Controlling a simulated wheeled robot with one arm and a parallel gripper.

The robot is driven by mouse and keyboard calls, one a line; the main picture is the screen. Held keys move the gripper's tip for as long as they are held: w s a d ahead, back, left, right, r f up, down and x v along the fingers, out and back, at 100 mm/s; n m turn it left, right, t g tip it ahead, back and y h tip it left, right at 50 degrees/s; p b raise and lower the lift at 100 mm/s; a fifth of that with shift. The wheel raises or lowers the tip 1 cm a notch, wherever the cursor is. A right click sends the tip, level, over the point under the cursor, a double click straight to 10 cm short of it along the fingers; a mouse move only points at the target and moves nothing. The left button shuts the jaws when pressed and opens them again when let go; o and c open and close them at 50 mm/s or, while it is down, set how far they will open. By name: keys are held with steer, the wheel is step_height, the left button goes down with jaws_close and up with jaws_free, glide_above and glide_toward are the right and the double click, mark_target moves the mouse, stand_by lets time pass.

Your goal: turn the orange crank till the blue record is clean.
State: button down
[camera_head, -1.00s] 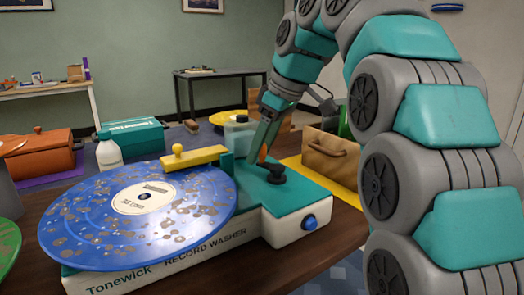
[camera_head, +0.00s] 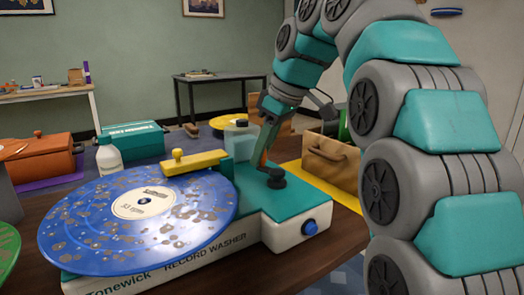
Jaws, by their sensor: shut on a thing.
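The blue record (camera_head: 90,222) lies flat on the Tonewick record washer (camera_head: 210,252), with many grey-brown dirt patches spread over its surface. A yellow bar with a knob (camera_head: 193,161) reaches over the record's far edge. The orange crank (camera_head: 265,158) stands at the teal right part of the washer, by a dark round hub (camera_head: 276,178); only a sliver of orange shows between my fingers. My gripper (camera_head: 264,160) points down there and is shut on the crank. The fingers hide most of the crank.
A white bottle (camera_head: 110,155), a teal box (camera_head: 133,140) and an orange-brown case (camera_head: 42,158) stand behind the washer. A green record (camera_head: 8,250) shows at the left edge.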

mark_target(279, 169)
steer(key=shift+d, duration=0.1)
steer(key=m, duration=0.1)
steer(key=m+h+p, duration=0.1)
steer(key=m, duration=0.1)
steer(key=w+d+m+t+p, duration=0.1)
steer(key=shift+r+m, duration=0.15)
steer(key=shift+m, duration=0.25)
steer(key=shift+w+d+m+t+h+p, duration=0.15)
steer(key=shift+d+m+h+p, duration=0.3)
steer(key=shift+m, duration=0.65)
steer(key=shift+d+m+t+h+p, duration=0.3)
steer(key=shift+m+h+p, duration=0.25)
steer(key=shift+m, duration=0.55)
steer(key=shift+f, duration=0.2)
steer(key=c, duration=0.8)
jaws_free()
steer(key=shift+o, duration=0.2)
steer(key=shift+r, duration=0.1)
steer(key=v, duration=0.7)
steer(key=shift+r, duration=0.3)
